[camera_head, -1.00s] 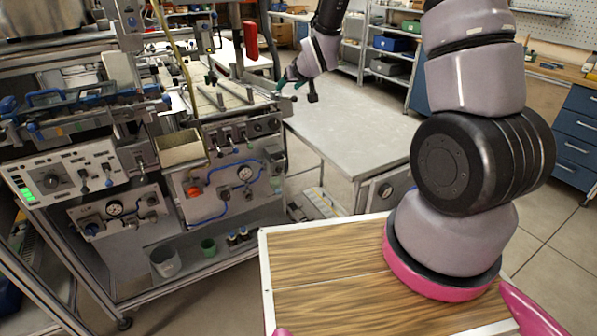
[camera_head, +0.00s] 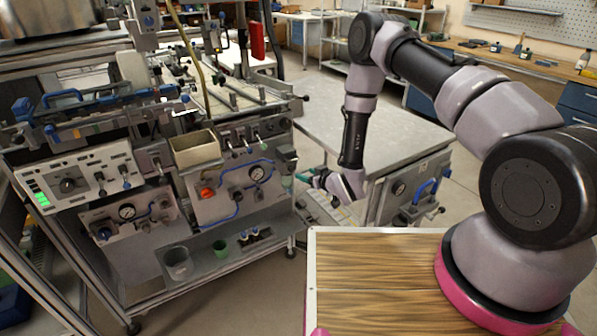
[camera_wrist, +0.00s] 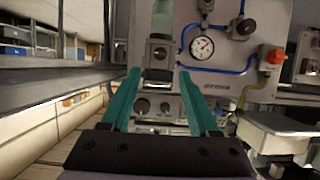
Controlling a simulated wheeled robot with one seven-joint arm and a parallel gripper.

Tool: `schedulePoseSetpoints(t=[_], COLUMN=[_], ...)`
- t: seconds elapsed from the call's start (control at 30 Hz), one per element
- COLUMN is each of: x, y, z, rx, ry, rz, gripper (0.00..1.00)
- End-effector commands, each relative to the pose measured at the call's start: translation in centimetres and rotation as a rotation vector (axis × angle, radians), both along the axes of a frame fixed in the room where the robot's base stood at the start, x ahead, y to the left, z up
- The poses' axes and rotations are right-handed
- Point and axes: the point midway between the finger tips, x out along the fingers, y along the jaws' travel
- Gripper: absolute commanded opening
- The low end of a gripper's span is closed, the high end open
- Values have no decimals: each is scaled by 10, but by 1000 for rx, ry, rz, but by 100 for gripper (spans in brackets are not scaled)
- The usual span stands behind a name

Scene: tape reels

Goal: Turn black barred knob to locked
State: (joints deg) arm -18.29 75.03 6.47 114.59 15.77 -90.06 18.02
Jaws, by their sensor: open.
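A black knob (camera_head: 67,185) sits on the white control panel (camera_head: 88,172) at the left of the head view. Smaller dark knobs also show in the wrist view, among them one (camera_wrist: 142,105) seen between my fingers. I cannot tell for certain which is the barred knob, or how its bar points. My gripper (camera_head: 312,178) hangs low beside the machine's right end, well right of the white panel. In the wrist view my gripper (camera_wrist: 159,75) has its two green fingers apart, with nothing held between them.
A gauge (camera_head: 257,173) and an orange-red knob (camera_head: 207,192) sit on the middle panel with blue hose. A beige bin (camera_head: 195,150) juts out above it. A grey table (camera_head: 385,135) stands behind my arm. Cups stand on the lower shelf.

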Motion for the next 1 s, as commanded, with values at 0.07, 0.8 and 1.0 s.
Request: schedulePoseSetpoints(t=[0.07, 0.8, 1.0], x=[11, 70, 70], y=[9, 47, 47], z=[-6, -35, -35], rx=[0, 0, -1], ry=[-1, 2, 2], rz=[3, 0, 0], gripper=[61, 61, 19])
